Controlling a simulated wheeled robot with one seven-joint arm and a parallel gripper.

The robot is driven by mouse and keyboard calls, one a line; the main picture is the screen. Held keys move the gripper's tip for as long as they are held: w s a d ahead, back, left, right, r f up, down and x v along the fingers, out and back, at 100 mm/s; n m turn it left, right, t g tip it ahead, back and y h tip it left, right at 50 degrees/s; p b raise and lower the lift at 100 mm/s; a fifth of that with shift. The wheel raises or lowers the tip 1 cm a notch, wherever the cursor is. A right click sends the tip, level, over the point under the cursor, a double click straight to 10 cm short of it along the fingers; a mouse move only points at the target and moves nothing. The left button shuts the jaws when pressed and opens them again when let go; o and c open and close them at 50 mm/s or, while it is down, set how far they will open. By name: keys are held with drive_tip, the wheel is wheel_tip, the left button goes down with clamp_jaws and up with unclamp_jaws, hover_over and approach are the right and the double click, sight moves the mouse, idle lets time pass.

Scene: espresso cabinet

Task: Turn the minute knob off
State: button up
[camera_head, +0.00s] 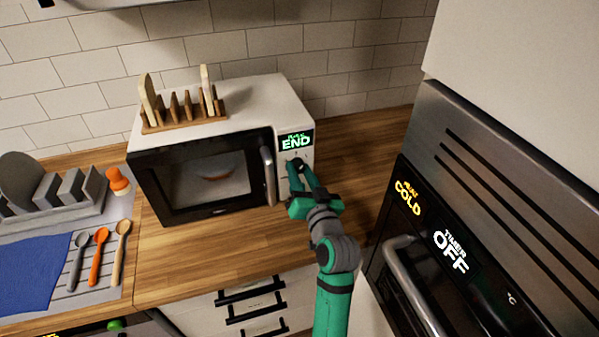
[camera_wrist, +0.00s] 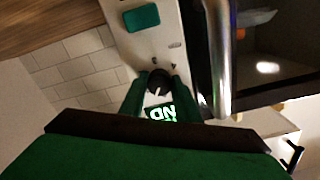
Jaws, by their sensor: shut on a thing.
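The white microwave (camera_head: 245,105) stands on the wooden counter, its dark door shut. Its panel display (camera_head: 295,141) reads END in green and shows partly in the wrist view (camera_wrist: 161,113). Below the display is the dark minute knob (camera_wrist: 158,83), with a light pointer mark turned toward the display in the wrist view. My gripper (camera_head: 298,167) is at the panel, its green fingers on either side of the knob and shut on it. In the head view the fingers hide most of the knob. A green rectangular button (camera_wrist: 142,18) is farther along the panel.
The microwave door handle (camera_head: 268,175) is close to the left of my gripper. A wooden rack (camera_head: 185,112) with boards stands on the microwave. An oven (camera_head: 470,200) reading COLD and TIMER OFF is at the right. Bare counter (camera_head: 345,150) lies between them.

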drive_tip(key=n, duration=0.6)
drive_tip(key=shift+n, duration=0.4)
drive_tip(key=shift+d, duration=0.1)
idle(0.3)
drive_tip(key=o, duration=1)
drive_tip(key=shift+o, duration=0.2)
drive_tip(key=shift+s, duration=0.1)
drive_tip(key=v, duration=1)
drive_tip(key=shift+s, duration=0.35)
drive_tip(key=shift+d, duration=0.15)
